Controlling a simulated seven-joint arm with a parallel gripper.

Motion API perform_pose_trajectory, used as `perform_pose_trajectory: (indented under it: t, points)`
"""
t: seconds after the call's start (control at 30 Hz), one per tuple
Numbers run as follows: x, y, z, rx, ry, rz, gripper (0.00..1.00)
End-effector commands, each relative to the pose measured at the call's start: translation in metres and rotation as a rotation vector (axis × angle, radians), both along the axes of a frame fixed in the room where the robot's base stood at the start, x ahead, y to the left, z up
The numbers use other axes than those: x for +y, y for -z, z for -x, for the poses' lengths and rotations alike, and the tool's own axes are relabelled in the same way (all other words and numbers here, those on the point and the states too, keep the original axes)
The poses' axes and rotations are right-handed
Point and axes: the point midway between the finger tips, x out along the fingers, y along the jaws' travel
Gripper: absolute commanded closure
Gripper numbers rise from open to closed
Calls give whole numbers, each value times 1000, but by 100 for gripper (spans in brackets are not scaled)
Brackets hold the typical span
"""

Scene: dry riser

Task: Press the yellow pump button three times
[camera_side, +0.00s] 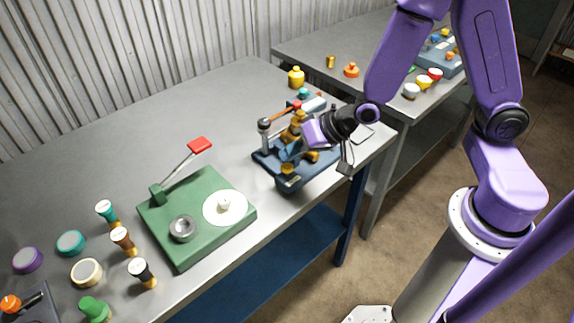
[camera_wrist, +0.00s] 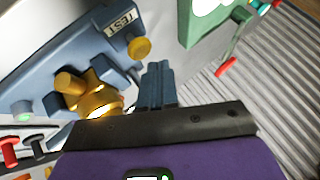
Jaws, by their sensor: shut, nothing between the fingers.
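A yellow round button (camera_wrist: 139,47) shows in the wrist view beside a plate marked TEST on a blue base (camera_wrist: 75,60). In the side view a yellow button (camera_side: 287,168) sits at the near edge of the blue base (camera_side: 290,184); it looks like the same one. Brass fittings (camera_wrist: 95,100) stand on the base, to the left of my fingers in the wrist view. My gripper (camera_wrist: 157,72) is shut and empty, its blue fingertips close to the yellow button with a visible gap in that picture. In the side view my gripper (camera_side: 288,152) is over the base; its height is unclear.
A green base (camera_side: 185,250) with a red-tipped lever (camera_side: 199,145) stands left of the blue base. A yellow bottle (camera_side: 296,77) stands behind. Several stamps and round tins are at the table's left end. The middle back of the table is clear.

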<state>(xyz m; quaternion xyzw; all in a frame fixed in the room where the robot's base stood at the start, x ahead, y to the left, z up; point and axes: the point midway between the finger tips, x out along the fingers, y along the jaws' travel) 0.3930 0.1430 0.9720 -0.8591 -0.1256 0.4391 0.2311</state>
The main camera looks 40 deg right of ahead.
Motion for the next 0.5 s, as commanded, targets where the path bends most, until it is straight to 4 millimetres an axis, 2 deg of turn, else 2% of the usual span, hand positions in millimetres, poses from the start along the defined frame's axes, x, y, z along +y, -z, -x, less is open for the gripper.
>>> perform_pose_trajectory:
  t: [0.5]
  points:
    - [0,8,0,0,0,0,100]
